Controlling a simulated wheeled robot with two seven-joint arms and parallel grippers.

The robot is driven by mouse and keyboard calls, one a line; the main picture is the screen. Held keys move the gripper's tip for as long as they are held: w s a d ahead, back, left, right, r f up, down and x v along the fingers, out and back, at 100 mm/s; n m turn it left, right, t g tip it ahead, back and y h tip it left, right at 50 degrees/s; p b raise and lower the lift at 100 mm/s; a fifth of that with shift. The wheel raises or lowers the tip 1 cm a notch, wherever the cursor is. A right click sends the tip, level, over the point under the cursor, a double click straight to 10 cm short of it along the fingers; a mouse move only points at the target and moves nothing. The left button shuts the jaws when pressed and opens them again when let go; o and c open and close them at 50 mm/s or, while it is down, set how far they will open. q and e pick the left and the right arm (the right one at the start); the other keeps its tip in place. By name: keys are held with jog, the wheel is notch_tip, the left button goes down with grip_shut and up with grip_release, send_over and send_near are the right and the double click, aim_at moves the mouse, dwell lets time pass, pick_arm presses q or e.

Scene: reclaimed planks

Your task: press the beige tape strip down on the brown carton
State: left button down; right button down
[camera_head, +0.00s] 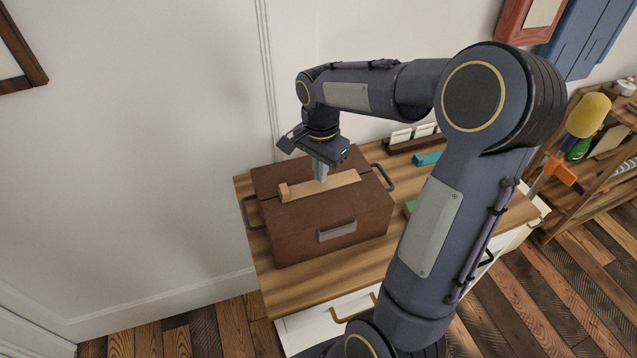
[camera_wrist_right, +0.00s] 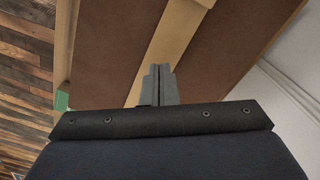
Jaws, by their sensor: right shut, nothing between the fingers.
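The brown carton (camera_head: 322,222) stands closed on the wooden cabinet top, with dark handles on its sides and a pale label on its front. The beige tape strip (camera_head: 342,180) runs along its top, with a raised block-like end at the left. In the right wrist view the strip (camera_wrist_right: 175,45) crosses the brown lid (camera_wrist_right: 225,45). My right gripper (camera_head: 320,178) is shut and empty, pointing down at the middle of the strip. Its closed fingertips (camera_wrist_right: 160,72) overlap the strip in the wrist view; I cannot tell whether they touch it. My left gripper is not in view.
The cabinet top (camera_head: 290,281) has free room in front of the carton. A teal item (camera_head: 426,159) and a dark holder with white cards (camera_head: 412,138) lie behind right. A green item (camera_head: 409,207) is partly hidden by my right arm. A wall stands close behind and left.

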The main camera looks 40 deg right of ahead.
aim_at(320, 185)
jog(key=shift+f+b, duration=0.6)
jog(key=shift+f, duration=0.25)
dwell(0.5)
dwell(0.6)
notch_tip(320, 185, up, 7)
jog(key=p, duration=0.6)
dwell(0.4)
jog(key=s+a+r+n+t+y, duration=0.3)
jog(key=s+a+n+t, duration=0.2)
jog(key=s+a+n, duration=0.8)
jog(key=s+n, duration=0.1)
jog(key=s, duration=0.3)
jog(key=shift+a+t+y, duration=0.25)
jog(key=shift+t+y, duration=0.05)
jog(key=shift+y, duration=0.1)
